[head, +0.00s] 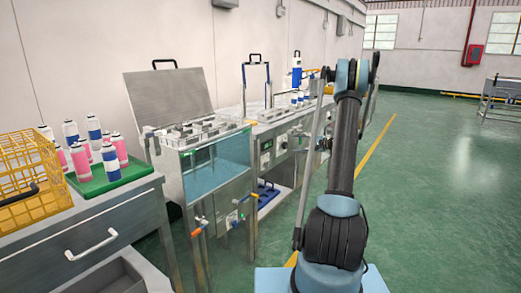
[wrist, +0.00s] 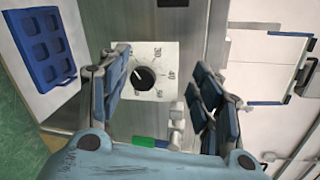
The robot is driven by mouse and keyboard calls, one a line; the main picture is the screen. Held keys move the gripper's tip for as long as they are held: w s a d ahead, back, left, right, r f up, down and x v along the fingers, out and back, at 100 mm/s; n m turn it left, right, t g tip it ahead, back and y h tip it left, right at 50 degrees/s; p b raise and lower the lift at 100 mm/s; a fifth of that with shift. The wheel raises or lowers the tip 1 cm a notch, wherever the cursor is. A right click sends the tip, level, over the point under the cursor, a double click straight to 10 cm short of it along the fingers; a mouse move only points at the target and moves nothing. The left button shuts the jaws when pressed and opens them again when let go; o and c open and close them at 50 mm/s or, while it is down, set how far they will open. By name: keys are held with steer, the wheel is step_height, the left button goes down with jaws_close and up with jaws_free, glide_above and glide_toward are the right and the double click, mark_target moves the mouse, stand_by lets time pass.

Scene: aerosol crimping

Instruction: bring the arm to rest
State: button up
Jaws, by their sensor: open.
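My gripper (wrist: 158,92) shows in the wrist view with its two blue padded fingers spread apart and nothing between them. Beyond the fingers is a steel panel with a white dial plate and a black round knob (wrist: 145,78). The knob appears behind the gap, and I see no finger touching it. In the head view my arm (head: 343,150) stands raised at the right of the machines, bent at the top. The gripper itself is mostly hidden behind the arm there.
A water bath (head: 225,167) with an open lid (head: 168,95) stands left of my arm. A green tray (head: 108,180) of pink and blue cans and a yellow basket (head: 25,208) sit on the left bench. A blue holed tray (wrist: 45,48) shows in the wrist view.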

steer(key=s+a+r+n+g+h, duration=0.1)
steer(key=s+a+r+g+h, duration=0.1)
steer(key=s+a+r, duration=0.35)
steer(key=s+a+r+n+g+h, duration=0.1)
steer(key=s+a+r+n, duration=0.15)
steer(key=s, duration=0.55)
steer(key=s+a+r+n+g+h, duration=0.2)
steer(key=s+a+h, duration=0.1)
steer(key=s, duration=1.4)
steer(key=s+d+f+n+h, duration=0.1)
steer(key=s+d+f+h, duration=0.1)
steer(key=s, duration=0.8)
steer(key=s+d+f+n+g+h, duration=0.1)
steer(key=s+f, duration=0.4)
steer(key=s, duration=0.6)
steer(key=s+d+f+n+h, duration=0.2)
steer(key=s+d+f+h, duration=0.1)
steer(key=s, duration=0.7)
steer(key=shift+s+d+f+g+h, duration=0.2)
steer(key=shift+d+f+g+h, duration=0.1)
steer(key=shift+f+h, duration=0.4)
steer(key=shift+n, duration=0.25)
steer(key=shift+w+f, duration=0.15)
steer(key=shift+w, duration=0.3)
